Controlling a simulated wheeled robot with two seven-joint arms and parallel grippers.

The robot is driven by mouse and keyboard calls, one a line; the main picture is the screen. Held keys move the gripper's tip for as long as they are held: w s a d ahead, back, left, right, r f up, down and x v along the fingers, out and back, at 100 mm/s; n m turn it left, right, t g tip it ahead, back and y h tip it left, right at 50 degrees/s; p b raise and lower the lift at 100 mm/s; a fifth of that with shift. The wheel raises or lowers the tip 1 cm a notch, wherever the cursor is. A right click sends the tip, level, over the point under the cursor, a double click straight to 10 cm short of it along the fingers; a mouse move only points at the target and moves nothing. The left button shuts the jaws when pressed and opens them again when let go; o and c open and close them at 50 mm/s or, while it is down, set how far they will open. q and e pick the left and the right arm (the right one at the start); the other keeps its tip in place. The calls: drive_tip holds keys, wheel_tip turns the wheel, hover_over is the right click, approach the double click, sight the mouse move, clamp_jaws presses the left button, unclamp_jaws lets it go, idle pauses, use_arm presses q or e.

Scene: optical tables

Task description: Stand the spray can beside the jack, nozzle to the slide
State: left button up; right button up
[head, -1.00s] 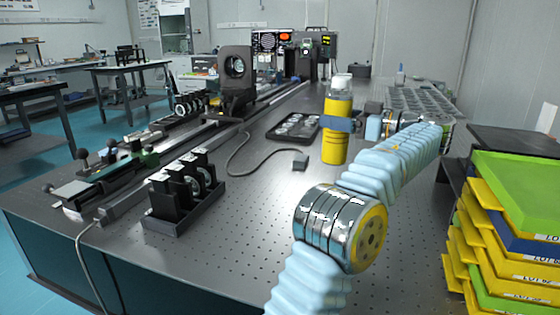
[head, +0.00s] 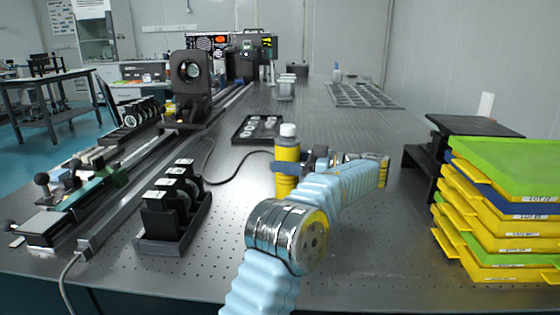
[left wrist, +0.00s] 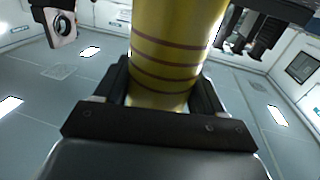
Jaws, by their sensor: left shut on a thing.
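My left gripper (head: 287,168) is shut around the body of the yellow spray can (head: 287,153), which is upright with its white cap end on top. In the left wrist view the can's yellow body with dark bands (left wrist: 168,55) stands between the jaws; its top is out of frame. In the head view the can shows in front of the table surface; whether its base touches the table I cannot tell. A long rail (head: 150,153), which may be the slide, runs along the left. A small grey block (head: 286,90) stands farther back; I cannot tell whether it is the jack. My right gripper is not in view.
A black tray of round parts (head: 257,129) lies behind the can, with a cable near it. A black rack of mounts (head: 172,205) stands at left front. A grid plate (head: 362,95) lies at the back right. Stacked coloured trays (head: 500,235) stand at the right.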

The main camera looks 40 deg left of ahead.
use_arm(q)
drive_tip(key=shift+f, duration=0.15)
drive_tip(key=o, duration=1.4)
drive_tip(key=shift+c, duration=0.2)
